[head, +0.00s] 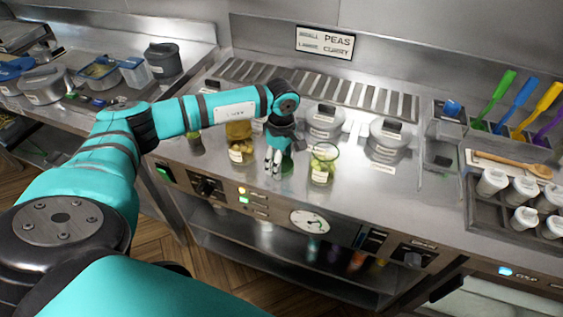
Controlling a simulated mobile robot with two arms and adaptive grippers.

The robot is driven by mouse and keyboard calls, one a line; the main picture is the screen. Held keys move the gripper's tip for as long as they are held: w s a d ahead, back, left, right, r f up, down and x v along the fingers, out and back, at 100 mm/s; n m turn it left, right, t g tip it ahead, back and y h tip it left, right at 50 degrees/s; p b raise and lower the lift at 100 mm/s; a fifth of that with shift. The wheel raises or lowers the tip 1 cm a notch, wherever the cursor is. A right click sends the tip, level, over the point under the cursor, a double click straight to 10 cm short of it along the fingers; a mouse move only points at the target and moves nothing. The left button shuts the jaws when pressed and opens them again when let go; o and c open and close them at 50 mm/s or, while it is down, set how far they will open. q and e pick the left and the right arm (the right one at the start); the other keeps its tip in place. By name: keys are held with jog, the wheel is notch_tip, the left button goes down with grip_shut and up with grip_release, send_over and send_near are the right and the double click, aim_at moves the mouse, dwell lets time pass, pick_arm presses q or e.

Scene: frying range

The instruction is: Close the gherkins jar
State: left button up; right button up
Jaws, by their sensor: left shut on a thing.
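A glass jar (322,164) with green pieces inside and a pale label stands upright on the steel counter. Its rim looks open, with no lid on it; I take it for the gherkins jar, though its label is too small to read. My left gripper (273,161) points down just left of this jar, apart from it. It is shut on a small dark green thing (287,164), partly hidden by the fingers; it may be a lid, but I cannot tell for sure. My right gripper is not in view.
A jar with yellowish contents (240,151) stands left of my gripper. Grey lidded pots (387,139) stand behind, in front of a slotted grille. A rack of white cups (524,218) and a wooden spoon (514,163) are at right.

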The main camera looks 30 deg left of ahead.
aim_at(282, 163)
pick_arm(q)
jog(key=shift+r+b, duration=0.35)
jog(key=shift+r, duration=0.2)
notch_tip(282, 163, up, 2)
jog(key=shift+r+b, duration=0.1)
jog(key=shift+b, duration=0.5)
jog(key=s+d+b, duration=0.2)
jog(key=s+d, duration=0.2)
jog(key=s, duration=0.3)
jog(key=s+d+r+b, duration=0.1)
jog(key=s+d+b, duration=0.1)
jog(key=s+d, duration=0.2)
jog(key=shift+s+d+r, duration=0.15)
jog(key=shift+s+r, duration=0.15)
jog(key=shift+s, duration=1.1)
